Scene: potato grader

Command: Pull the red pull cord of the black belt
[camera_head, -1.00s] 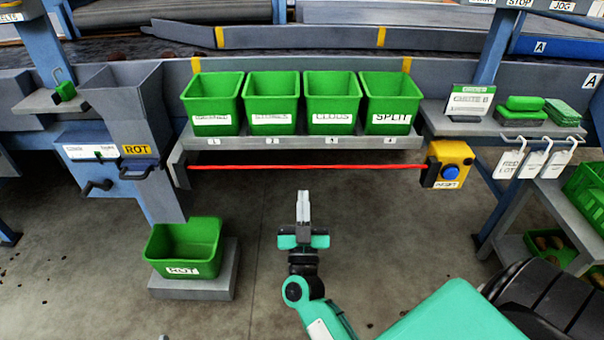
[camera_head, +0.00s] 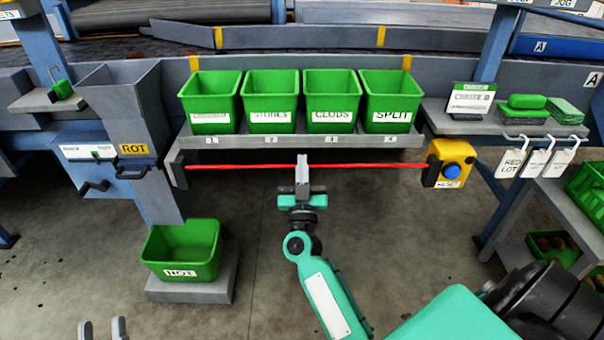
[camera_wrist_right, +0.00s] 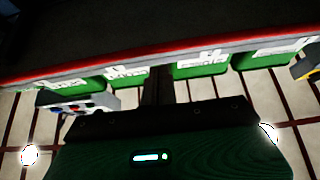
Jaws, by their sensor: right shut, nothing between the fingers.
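The red pull cord (camera_head: 240,167) runs straight and level below the row of green bins, from a grey bracket on the left to a yellow box (camera_head: 452,163) with a blue button on the right. It also crosses the right wrist view (camera_wrist_right: 90,67). My right gripper (camera_head: 302,160) is shut and empty, and its fingertips overlap the middle of the cord in the head view. I cannot tell whether they touch it. My left gripper (camera_head: 101,326) shows only its fingertips at the bottom left edge; they are apart, far from the cord.
Several green bins (camera_head: 272,100) stand on the shelf above the cord. A ROT bin (camera_head: 182,252) sits on a low grey plinth at the left. White tags (camera_head: 510,162) hang from hooks at the right. The floor below the cord is clear.

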